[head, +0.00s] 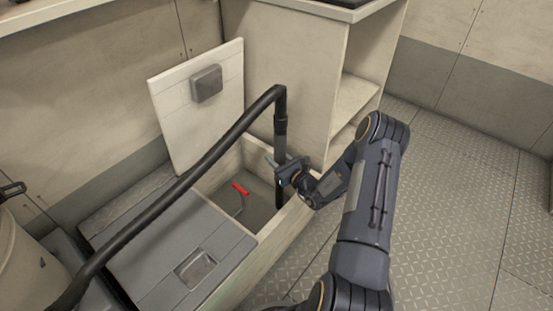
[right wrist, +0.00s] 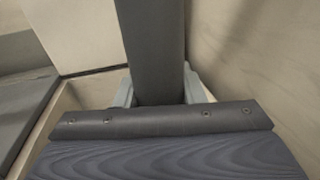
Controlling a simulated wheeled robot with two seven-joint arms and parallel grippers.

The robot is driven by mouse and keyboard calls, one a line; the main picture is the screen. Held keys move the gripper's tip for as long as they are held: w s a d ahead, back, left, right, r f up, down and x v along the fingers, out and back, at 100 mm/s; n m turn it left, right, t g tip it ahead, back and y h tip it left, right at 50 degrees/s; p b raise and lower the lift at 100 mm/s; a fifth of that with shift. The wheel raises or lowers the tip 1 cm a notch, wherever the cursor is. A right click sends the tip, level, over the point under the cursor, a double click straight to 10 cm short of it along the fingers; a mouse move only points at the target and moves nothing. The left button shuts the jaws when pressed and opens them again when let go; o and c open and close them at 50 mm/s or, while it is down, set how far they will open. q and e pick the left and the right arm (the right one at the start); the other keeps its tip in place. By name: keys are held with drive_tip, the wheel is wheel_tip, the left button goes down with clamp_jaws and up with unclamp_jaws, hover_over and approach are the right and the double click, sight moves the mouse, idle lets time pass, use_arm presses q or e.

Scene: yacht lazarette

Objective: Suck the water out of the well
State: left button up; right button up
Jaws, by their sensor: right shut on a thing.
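The well (head: 261,223) is an open, light-walled compartment in the floor with a grey bottom. A black vacuum hose (head: 185,183) arches from the lower left and ends in an upright dark wand (head: 280,140). My right gripper (head: 281,172) is shut on the wand, which also fills the middle of the right wrist view (right wrist: 155,45). The wand's lower end reaches down inside the well near its right wall; whether its tip touches the bottom is hard to tell. Water cannot be made out clearly. My left gripper is not in view.
A red-handled item (head: 240,188) lies in the well. A raised hatch lid (head: 200,105) leans behind it, and a closed grey panel (head: 165,245) lies to its left. A beige canister (head: 22,265) stands at lower left, and a shelf unit (head: 290,75) behind. Floor at right is clear.

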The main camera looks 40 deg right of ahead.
wheel_tip(320, 180, up, 23)
drive_tip(key=p, duration=1.7)
drive_tip(key=shift+f, duration=0.15)
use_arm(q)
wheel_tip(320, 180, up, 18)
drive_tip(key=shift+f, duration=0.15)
